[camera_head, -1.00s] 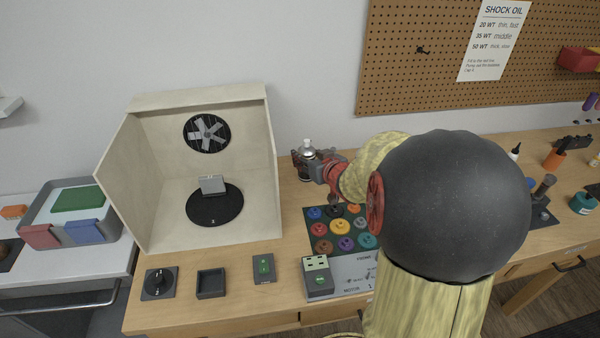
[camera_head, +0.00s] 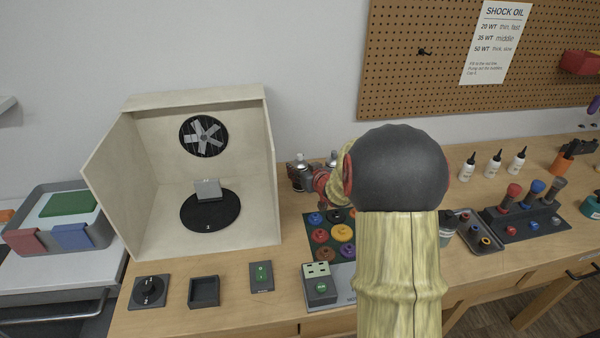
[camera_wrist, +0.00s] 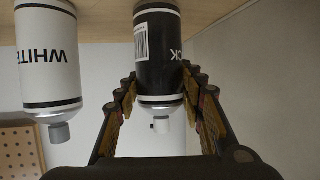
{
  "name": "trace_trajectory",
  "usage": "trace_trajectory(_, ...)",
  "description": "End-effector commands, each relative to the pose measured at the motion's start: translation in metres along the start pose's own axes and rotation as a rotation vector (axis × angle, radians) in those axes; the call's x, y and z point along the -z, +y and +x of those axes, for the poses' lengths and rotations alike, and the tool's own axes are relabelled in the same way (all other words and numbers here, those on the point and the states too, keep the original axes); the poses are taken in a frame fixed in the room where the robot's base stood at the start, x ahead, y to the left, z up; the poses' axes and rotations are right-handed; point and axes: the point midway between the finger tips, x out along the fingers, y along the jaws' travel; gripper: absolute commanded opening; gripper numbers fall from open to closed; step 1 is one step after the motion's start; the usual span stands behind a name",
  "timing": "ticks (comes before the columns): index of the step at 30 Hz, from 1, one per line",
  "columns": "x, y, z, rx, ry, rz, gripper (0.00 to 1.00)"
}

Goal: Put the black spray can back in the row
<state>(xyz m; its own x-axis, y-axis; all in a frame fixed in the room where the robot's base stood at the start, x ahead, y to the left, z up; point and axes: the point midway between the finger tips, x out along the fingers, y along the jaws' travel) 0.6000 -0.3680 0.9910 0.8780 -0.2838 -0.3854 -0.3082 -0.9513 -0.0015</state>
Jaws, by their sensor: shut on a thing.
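The black spray can (camera_wrist: 160,52) hangs upside down in the wrist view, with a white band, a barcode and a pale nozzle. My gripper (camera_wrist: 160,82) is shut on it, one finger on each side. The can's base is at or very near the wooden surface; I cannot tell whether it touches. A white spray can (camera_wrist: 50,60) stands beside it in the wrist view, with a gap between them. In the head view my gripper (camera_head: 300,180) is right of the wooden booth, and my arm hides much of the held can. A second can top (camera_head: 332,157) shows just behind it.
The wooden booth (camera_head: 110,180) with a fan and turntable stands close to the left of my gripper. A mat of coloured wheels (camera_head: 320,236) lies in front. White bottles (camera_head: 494,164) and a tool rack (camera_head: 525,222) stand to the right. The wall is behind.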

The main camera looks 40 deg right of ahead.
Motion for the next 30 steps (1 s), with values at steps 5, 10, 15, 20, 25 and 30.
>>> trace_trajectory(5,0.0019,0.0004,-0.0001,-0.001,0.004,-0.001,0.09)
trace_trajectory(10,-0.0012,0.0004,0.0010,-0.001,0.003,-0.001,0.09)
trace_trajectory(15,-0.0019,0.0003,0.0010,0.000,0.002,0.000,0.46)
trace_trajectory(20,-0.0019,0.0003,0.0010,0.000,0.002,0.000,0.55)
trace_trajectory(25,-0.0019,0.0003,0.0010,0.000,0.002,0.000,0.57)
trace_trajectory(30,-0.0003,0.0003,0.0004,0.000,0.002,0.000,0.57)
